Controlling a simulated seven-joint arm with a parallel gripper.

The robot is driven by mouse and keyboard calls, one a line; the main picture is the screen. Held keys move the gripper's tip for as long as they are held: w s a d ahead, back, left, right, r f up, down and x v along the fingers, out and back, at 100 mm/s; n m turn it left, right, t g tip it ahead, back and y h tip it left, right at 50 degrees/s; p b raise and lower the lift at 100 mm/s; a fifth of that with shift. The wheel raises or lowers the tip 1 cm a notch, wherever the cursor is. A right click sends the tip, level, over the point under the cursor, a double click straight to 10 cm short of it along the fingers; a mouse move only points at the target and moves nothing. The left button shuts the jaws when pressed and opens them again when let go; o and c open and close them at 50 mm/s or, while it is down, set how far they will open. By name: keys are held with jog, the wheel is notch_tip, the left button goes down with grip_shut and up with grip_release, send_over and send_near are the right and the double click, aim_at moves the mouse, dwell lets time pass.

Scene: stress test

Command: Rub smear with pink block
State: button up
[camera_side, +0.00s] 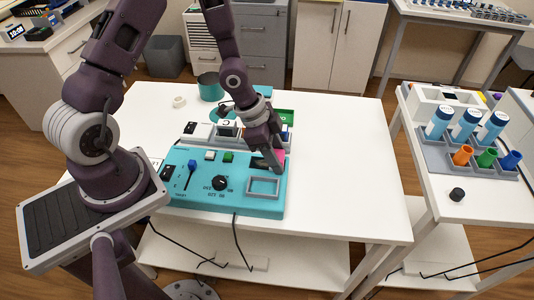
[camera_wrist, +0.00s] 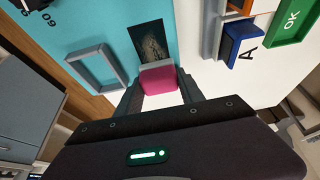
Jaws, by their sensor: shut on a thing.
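The pink block (camera_wrist: 158,79) is held between the two fingers of my gripper (camera_wrist: 160,92). A sliver of it also shows in the side view (camera_side: 280,154) at the right edge of the teal panel. The smear is a greyish smudge on a dark patch (camera_wrist: 150,40) on the teal panel (camera_wrist: 85,25). In the wrist view the block's far end meets the patch's near edge and may hide a little of it. I cannot tell whether the block touches the surface. In the side view my gripper (camera_side: 276,162) points down and partly hides the patch.
A grey rectangular frame (camera_wrist: 97,68) lies on the panel beside the patch. A blue block lettered A (camera_wrist: 243,42) and a green OK piece (camera_wrist: 291,20) sit to the right. A blue slider (camera_side: 192,166) and black knob (camera_side: 220,183) stand on the panel. The white table (camera_side: 345,170) is clear at right.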

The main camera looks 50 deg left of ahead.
jog(key=shift+w+d, duration=0.55)
jog(key=shift+d, duration=0.05)
jog(key=shift+a+r, duration=0.1)
jog(key=shift+r, duration=3.95)
